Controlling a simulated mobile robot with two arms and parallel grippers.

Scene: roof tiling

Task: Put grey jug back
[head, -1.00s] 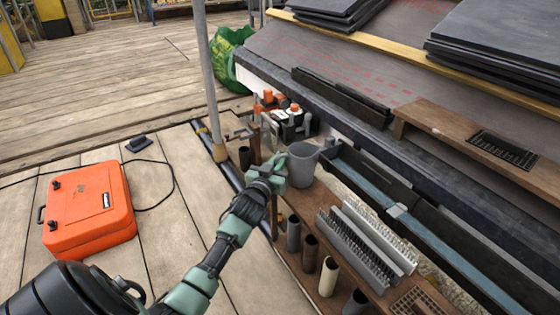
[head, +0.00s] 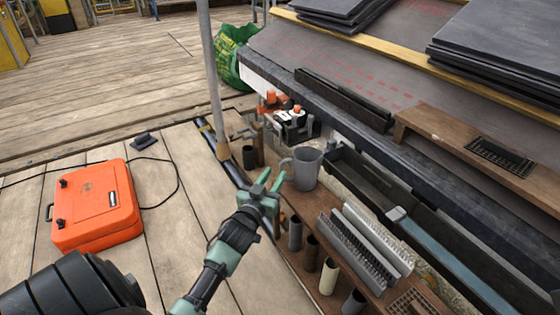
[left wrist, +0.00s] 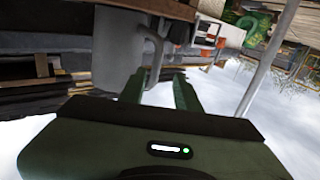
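The grey jug (head: 306,168) stands upright on the wooden shelf (head: 322,203), below the roof edge, with its handle facing left in the head view. My left gripper (head: 267,180) is open, with its two green fingers pointing toward the jug from the lower left. My right gripper is not in view.
Several short pipe pieces (head: 328,277) stand along the shelf's near edge, with grey ridged strips (head: 355,250) beside them. Orange-and-black tools (head: 290,120) sit behind the jug. A metal pole (head: 212,80) rises left of the shelf. An orange case (head: 95,205) lies on the planks.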

